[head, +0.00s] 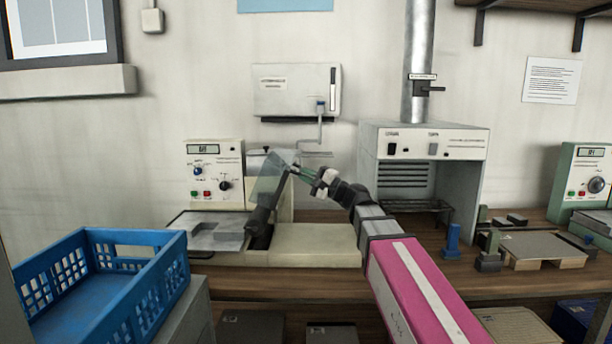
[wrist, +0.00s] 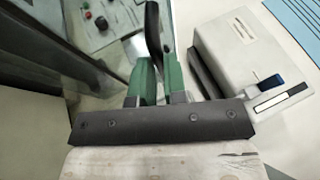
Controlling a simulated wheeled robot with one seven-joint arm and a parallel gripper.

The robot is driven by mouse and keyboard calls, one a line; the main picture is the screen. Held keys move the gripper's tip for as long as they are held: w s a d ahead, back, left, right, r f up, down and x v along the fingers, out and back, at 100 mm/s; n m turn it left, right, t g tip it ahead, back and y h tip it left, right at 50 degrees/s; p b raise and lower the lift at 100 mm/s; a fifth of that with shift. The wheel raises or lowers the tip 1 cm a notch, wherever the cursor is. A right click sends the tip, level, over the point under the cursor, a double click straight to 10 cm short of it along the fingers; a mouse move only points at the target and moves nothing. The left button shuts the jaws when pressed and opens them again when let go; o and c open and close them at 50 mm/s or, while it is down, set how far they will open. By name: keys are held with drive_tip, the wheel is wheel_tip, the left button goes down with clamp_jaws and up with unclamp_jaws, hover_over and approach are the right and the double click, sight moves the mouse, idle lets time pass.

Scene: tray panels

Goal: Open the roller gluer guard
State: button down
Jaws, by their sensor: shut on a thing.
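The roller gluer (head: 318,244) stands on the bench, with a low cream bed and dark rollers (head: 262,222) at its left. Its clear guard (head: 269,178) is tilted up steeply above the rollers. My gripper (head: 297,173) is at the guard's upper right edge. In the wrist view its two green fingers (wrist: 157,78) are shut on the guard's black handle (wrist: 153,30), which stands between them. Part of the handle is hidden by the fingers, and the guard's hinge cannot be made out.
A control box (head: 215,165) stands behind the gluer. A white wall box (head: 297,92) with a bracket below it hangs above my gripper. A hooded unit (head: 424,150) stands right of my forearm. A blue crate (head: 150,290) is at front left.

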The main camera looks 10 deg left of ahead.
drive_tip(key=shift+s+a+f, duration=0.15)
drive_tip(key=shift+a+f, duration=0.05)
drive_tip(key=shift+f, duration=0.1)
drive_tip(key=c, duration=1.2)
unclamp_jaws()
drive_tip(key=shift+a, duration=0.15)
drive_tip(key=shift+o, duration=0.2)
drive_tip(key=v, duration=1)
drive_tip(key=shift+d, duration=0.45)
